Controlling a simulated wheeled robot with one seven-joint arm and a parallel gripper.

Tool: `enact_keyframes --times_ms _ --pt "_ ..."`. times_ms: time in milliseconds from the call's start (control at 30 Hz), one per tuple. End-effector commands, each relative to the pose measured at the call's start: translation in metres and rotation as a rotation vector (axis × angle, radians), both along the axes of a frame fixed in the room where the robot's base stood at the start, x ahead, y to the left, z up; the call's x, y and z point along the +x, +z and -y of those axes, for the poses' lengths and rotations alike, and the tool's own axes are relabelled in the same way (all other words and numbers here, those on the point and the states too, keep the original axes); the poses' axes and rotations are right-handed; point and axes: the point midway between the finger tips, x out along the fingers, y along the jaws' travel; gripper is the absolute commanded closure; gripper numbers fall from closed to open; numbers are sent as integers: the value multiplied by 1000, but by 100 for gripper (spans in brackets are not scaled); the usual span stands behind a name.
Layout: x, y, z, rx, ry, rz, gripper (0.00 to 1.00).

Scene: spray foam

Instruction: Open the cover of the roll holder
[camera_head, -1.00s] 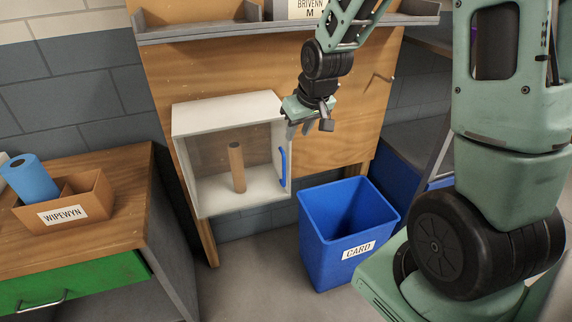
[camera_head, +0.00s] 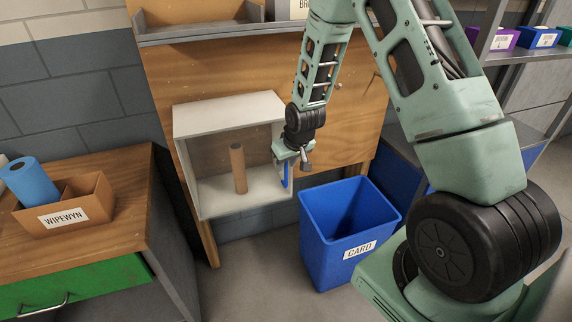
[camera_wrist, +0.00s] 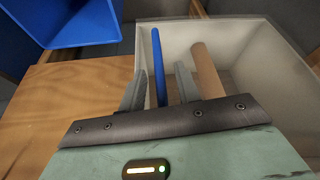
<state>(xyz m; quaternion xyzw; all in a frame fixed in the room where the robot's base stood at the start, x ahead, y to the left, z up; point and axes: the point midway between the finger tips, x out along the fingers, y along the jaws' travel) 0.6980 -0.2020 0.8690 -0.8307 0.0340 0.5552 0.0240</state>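The roll holder (camera_head: 228,113) is a white box on the wooden board, with a see-through front cover that looks shut. A bare brown cardboard tube (camera_head: 238,168) stands inside; it also shows in the wrist view (camera_wrist: 207,70). The cover's blue handle (camera_head: 285,180) is upright at its right edge, its upper part hidden by my gripper (camera_head: 297,166) in the head view. In the wrist view, the blue handle (camera_wrist: 157,65) lies between the two fingers of my gripper (camera_wrist: 160,90), with a visible gap on each side. The fingers are open.
A blue bin (camera_head: 345,230) labelled CARD stands on the floor below right of the holder. A workbench (camera_head: 110,215) at left bears a brown box (camera_head: 85,200) and a blue roll (camera_head: 30,182). A shelf (camera_head: 200,35) runs above the holder.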

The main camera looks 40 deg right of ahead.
Motion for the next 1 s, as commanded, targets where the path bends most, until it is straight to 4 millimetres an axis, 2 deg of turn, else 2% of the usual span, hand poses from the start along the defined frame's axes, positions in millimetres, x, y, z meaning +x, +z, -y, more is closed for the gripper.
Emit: enact_keyframes --times_ms 167,467,500,600,1000 --pt "5 -12 0 0 0 -1 67" --pt "6 -14 1 0 0 0 67" --pt "6 -14 1 0 0 0 70" --pt "6 -14 1 0 0 0 98" --pt "0 -14 -1 -1 -33 0 100"
